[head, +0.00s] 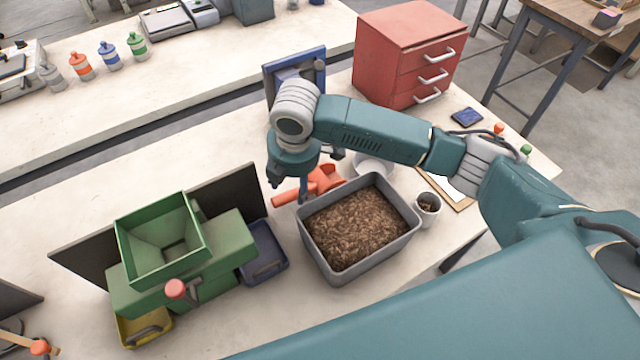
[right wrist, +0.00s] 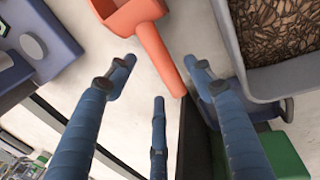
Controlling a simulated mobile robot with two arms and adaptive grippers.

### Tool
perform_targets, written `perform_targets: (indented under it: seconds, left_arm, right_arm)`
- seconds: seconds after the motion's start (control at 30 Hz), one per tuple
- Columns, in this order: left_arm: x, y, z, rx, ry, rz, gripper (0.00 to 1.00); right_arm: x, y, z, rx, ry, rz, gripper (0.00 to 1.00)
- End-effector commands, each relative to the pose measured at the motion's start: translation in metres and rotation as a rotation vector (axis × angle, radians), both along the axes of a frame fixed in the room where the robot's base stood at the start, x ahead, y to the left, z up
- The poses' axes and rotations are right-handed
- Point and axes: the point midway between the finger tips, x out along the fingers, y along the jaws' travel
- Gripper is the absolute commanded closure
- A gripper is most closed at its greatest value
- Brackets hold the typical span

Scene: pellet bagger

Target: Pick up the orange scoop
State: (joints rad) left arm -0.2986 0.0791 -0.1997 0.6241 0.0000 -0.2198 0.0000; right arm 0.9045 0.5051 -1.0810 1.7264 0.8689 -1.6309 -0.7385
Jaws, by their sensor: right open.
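The orange scoop (head: 322,180) lies on the pale bench just left of the grey bin of brown pellets (head: 345,270), its handle pointing left. In the right wrist view the scoop (right wrist: 156,52) shows its handle running between my spread blue fingers. My right gripper (head: 302,186) points down over the handle, partly hiding the scoop in the head view. In the right wrist view the gripper (right wrist: 160,78) is open, with nothing clamped. I cannot tell how high the fingertips are above the handle. My left gripper is not in view.
A green hopper machine (head: 160,240) stands left of the bin, with a blue tray (head: 262,250) beside it. A blue-framed device (head: 295,68) stands behind my wrist. A red drawer cabinet (head: 405,55) stands behind.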

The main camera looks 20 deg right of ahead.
Motion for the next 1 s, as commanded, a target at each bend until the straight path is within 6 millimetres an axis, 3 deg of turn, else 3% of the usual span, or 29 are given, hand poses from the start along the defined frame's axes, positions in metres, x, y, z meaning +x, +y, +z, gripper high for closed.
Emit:
perform_targets:
  seconds: [0.4,0.67,0.93,1.0]
  left_arm:
    - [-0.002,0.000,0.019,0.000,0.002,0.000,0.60]
    - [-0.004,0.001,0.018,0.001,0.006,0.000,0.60]
    - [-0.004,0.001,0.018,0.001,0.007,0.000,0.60]
    - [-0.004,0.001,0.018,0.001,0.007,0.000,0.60]
  right_arm:
    - [0.007,0.001,-0.049,0.000,0.001,0.000,0.47]
    - [0.008,0.001,-0.053,0.000,-0.001,0.001,0.47]
    - [0.008,0.002,-0.053,0.000,-0.002,0.001,0.99]
    - [0.009,0.002,-0.052,0.000,-0.002,0.001,1.00]
